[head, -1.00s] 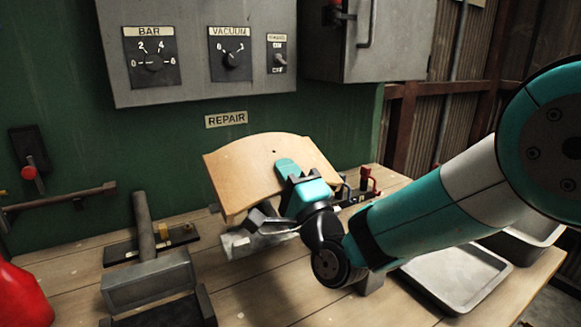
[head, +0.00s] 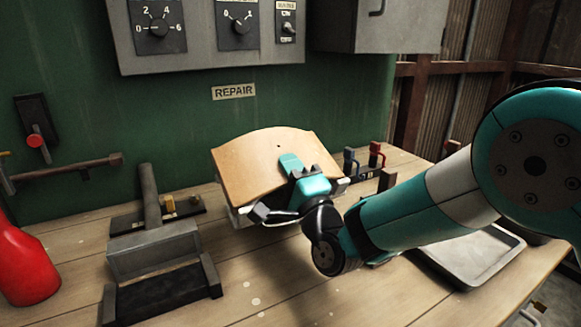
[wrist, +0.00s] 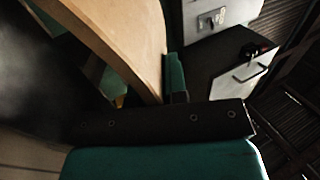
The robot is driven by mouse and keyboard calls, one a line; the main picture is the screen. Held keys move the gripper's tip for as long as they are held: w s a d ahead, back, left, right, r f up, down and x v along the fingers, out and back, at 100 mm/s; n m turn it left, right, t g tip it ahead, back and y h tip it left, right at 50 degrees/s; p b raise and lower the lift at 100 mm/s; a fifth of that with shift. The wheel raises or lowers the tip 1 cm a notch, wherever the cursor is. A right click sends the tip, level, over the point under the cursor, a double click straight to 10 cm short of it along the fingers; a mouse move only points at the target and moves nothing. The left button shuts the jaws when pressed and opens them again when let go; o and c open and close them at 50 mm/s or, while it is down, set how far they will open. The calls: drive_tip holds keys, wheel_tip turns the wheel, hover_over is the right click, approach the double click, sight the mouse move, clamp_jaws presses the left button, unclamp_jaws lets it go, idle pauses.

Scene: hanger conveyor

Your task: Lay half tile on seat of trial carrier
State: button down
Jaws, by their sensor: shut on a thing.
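The half tile is a tan, slightly curved panel (head: 248,168), tilted with its broad face towards the head camera. My gripper (head: 296,176) is shut on its right part, one teal finger lying across the face. The wrist view shows the tile's pale edge (wrist: 128,48) between the fingers (wrist: 172,78). A grey-white metal piece (head: 241,219) shows just under the tile's lower edge; the tile hides most of it. I cannot tell whether they touch, or whether this piece is the trial carrier. A grey block with an upright post (head: 148,205) stands apart to the left.
The wooden bench (head: 285,285) is clear in front. A red container (head: 22,265) stands at left, a metal tray (head: 470,258) at right. Small red and blue handled parts (head: 376,155) stand behind my gripper. A green wall (head: 90,120) with a gauge panel closes the back.

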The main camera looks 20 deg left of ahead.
drive_tip(key=shift+r, duration=0.1)
drive_tip(key=c, duration=1.1)
unclamp_jaws()
drive_tip(key=shift+f, duration=0.25)
drive_tip(key=shift+s+d+f+b, duration=0.3)
drive_tip(key=shift+d+f+b, duration=0.1)
drive_tip(key=shift+b, duration=0.8)
drive_tip(key=b+v, duration=0.3)
drive_tip(key=b, duration=0.1)
drive_tip(key=b+v, duration=0.4)
drive_tip(key=b, duration=0.1)
drive_tip(key=b+v, duration=0.3)
drive_tip(key=b, duration=0.2)
drive_tip(key=shift+s+d+r, duration=0.15)
drive_tip(key=shift+s+d, duration=0.15)
drive_tip(key=shift+s, duration=0.05)
drive_tip(key=shift+r, duration=0.1)
